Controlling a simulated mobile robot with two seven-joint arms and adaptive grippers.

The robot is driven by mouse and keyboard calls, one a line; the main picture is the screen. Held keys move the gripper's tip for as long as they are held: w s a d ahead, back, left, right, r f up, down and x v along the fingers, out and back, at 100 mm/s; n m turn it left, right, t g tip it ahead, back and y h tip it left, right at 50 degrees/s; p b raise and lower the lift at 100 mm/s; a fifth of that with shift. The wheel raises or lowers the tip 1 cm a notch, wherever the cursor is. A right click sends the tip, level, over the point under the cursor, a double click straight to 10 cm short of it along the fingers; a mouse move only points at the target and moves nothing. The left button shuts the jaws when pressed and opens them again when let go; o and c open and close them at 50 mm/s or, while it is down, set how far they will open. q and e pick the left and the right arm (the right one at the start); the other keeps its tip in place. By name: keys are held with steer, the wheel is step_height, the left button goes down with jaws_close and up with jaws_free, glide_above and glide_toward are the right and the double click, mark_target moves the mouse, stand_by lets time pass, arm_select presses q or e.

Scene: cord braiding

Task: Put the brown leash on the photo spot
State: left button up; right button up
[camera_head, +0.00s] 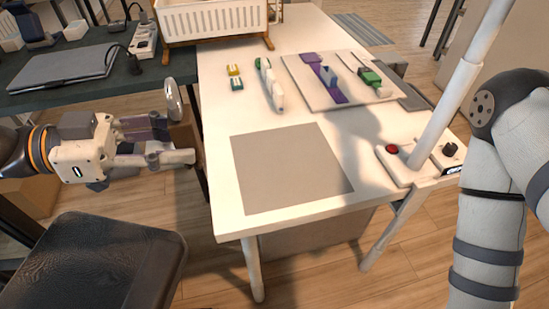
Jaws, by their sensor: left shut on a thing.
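My left gripper (168,142) is left of the white table, in the air beyond its left edge, with its fingers pointing right. It is shut on a thin, greyish oval thing (173,103) that stands up at the fingertips. I cannot tell whether this is the brown leash; no leash is clearly visible elsewhere. A flat grey square (290,167), which looks like the photo spot, lies bare on the near part of the white table (222,115). It is to the right of my left gripper. My right arm shows at the right edge, but its gripper is out of view.
A pale board (300,85) with purple and green items lies at the back right. Small coloured items (236,77) and a long piece (268,82) lie behind the square. A control box (405,165) and white post (455,90) stand right. A dark seat (90,265) is at lower left.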

arm_select(q)
steer(key=w+d+f+b, duration=0.1)
steer(key=w+d+f, duration=0.1)
steer(key=f, duration=0.1)
steer(key=w+d+f+b, duration=0.1)
steer(key=w+d+f, duration=0.2)
steer(key=w+d+f+b, duration=0.1)
steer(key=w+d+f, duration=0.1)
steer(key=d+f, duration=0.1)
steer(key=shift+w+d, duration=0.2)
steer(key=shift+w, duration=0.1)
steer(key=f, duration=0.2)
steer(key=f+b, duration=0.1)
steer(key=shift+w+d+f, duration=0.25)
steer(key=shift+d+f, duration=0.1)
arm_select(e)
steer(key=s+f+g, duration=0.2)
steer(key=s+f, duration=0.3)
steer(key=shift+s+f, duration=0.2)
arm_select(q)
steer(key=shift+f, duration=0.1)
steer(key=o, duration=1.1)
